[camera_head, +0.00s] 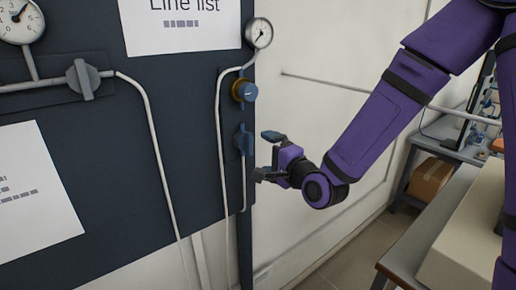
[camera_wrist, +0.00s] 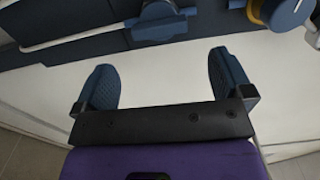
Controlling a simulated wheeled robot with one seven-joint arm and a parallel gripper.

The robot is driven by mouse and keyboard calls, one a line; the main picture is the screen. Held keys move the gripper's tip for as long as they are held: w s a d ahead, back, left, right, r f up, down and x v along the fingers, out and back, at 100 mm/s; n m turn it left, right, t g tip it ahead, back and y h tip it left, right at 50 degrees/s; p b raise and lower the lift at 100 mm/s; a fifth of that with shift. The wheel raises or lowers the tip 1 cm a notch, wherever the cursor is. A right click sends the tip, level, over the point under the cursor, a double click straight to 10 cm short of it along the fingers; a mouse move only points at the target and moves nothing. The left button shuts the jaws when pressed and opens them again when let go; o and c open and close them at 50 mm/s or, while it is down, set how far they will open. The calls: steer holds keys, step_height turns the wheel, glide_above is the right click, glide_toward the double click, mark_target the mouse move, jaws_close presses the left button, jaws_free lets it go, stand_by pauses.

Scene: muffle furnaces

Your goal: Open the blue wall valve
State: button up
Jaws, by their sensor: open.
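A blue lever valve (camera_head: 244,139) sits on the right edge of the dark wall panel, on a thin white pipe. Its handle lies along the pipe. It also shows in the wrist view (camera_wrist: 159,24), at the top, ahead of the gap between my fingers. Just above it on the panel is a round blue knob with a brass-coloured collar (camera_head: 244,91); this knob is at the top right in the wrist view (camera_wrist: 284,11). My gripper (camera_head: 268,155) is open and empty, just right of the lever valve. Its fingers (camera_wrist: 163,78) are spread and look apart from the valve.
A pressure gauge (camera_head: 259,33) stands above the knob. A grey valve (camera_head: 83,80) and a larger gauge (camera_head: 20,20) are at the left of the panel (camera_head: 100,150). A bench with a cardboard box (camera_head: 430,180) is at the right.

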steer(key=shift+v, duration=1.6)
steer(key=s+d+r+n+g+h, duration=0.2)
steer(key=s+d+r+n+h, duration=0.15)
steer(key=d, duration=0.35)
steer(key=s+d+r+n+g+h, duration=0.3)
steer(key=d+n+h, duration=0.2)
steer(key=d, duration=0.2)
steer(key=s+d+r+n+g, duration=0.1)
steer(key=s+d+r+g, duration=0.1)
steer(key=s, duration=0.7)
steer(key=s+d+r+n+g+h, duration=0.1)
steer(key=s+d+r+n+g, duration=0.1)
steer(key=s+d, duration=0.4)
steer(key=s+r, duration=0.1)
steer(key=s, duration=0.3)
steer(key=shift+s+d+r+g, duration=0.2)
steer(key=shift+r+g, duration=0.15)
steer(key=shift+g, duration=0.05)
